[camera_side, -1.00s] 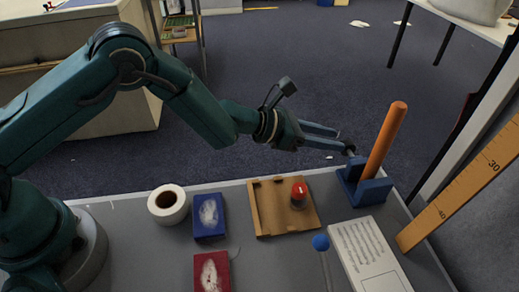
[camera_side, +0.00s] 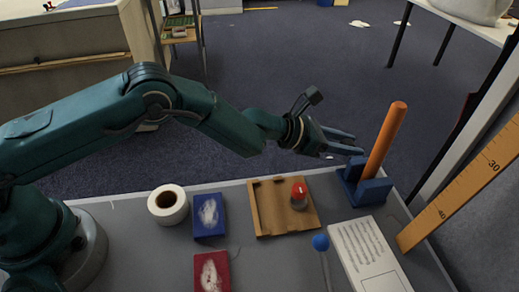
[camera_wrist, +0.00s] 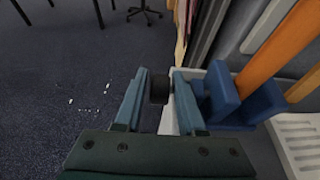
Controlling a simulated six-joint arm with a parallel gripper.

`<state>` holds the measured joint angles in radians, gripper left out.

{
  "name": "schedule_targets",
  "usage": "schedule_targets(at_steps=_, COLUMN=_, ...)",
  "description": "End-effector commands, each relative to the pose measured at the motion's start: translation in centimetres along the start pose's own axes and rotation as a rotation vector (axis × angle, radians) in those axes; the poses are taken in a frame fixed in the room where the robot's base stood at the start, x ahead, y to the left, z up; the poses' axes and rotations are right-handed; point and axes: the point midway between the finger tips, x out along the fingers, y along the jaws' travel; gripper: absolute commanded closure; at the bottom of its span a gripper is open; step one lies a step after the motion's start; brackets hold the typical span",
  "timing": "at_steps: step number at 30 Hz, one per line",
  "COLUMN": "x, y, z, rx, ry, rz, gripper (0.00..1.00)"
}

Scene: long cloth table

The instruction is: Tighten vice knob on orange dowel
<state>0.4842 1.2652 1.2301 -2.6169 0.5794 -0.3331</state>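The blue vice (camera_side: 371,190) stands at the table's right back corner. The orange dowel (camera_side: 385,140) rises from between its jaws, leaning a little right. In the wrist view the vice (camera_wrist: 222,98) and the dowel (camera_wrist: 275,48) are on the right. The dark round vice knob (camera_wrist: 159,89) shows between my fingertips in the wrist view, with narrow gaps at its sides. My gripper (camera_side: 350,142) is just left of the vice and open around the knob; it also shows in the wrist view (camera_wrist: 159,84). In the side view my fingers hide the knob.
A wooden tray (camera_side: 265,209) with a red-topped knob (camera_side: 299,194) lies left of the vice. A printed sheet or box (camera_side: 365,250) and a blue ball on a stick (camera_side: 321,242) are in front. A yellow ruler (camera_side: 465,195) stands at right. Free space lies behind the table edge.

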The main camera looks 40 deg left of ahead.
Motion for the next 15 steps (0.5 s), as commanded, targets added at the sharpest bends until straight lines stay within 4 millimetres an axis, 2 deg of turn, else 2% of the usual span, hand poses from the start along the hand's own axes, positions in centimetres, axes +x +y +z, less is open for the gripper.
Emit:
schedule_targets(at_steps=4, x=0.00, y=-0.01, z=-0.02, rx=0.000, ry=0.000, rz=0.000, gripper=0.61)
schedule_targets(at_steps=7, x=-0.01, y=-0.01, z=-0.02, rx=0.000, ry=0.001, rz=0.000, gripper=0.99)
schedule_targets(at_steps=15, x=0.03, y=-0.08, z=-0.18, rx=-0.002, ry=-0.030, rz=-0.004, gripper=1.00)
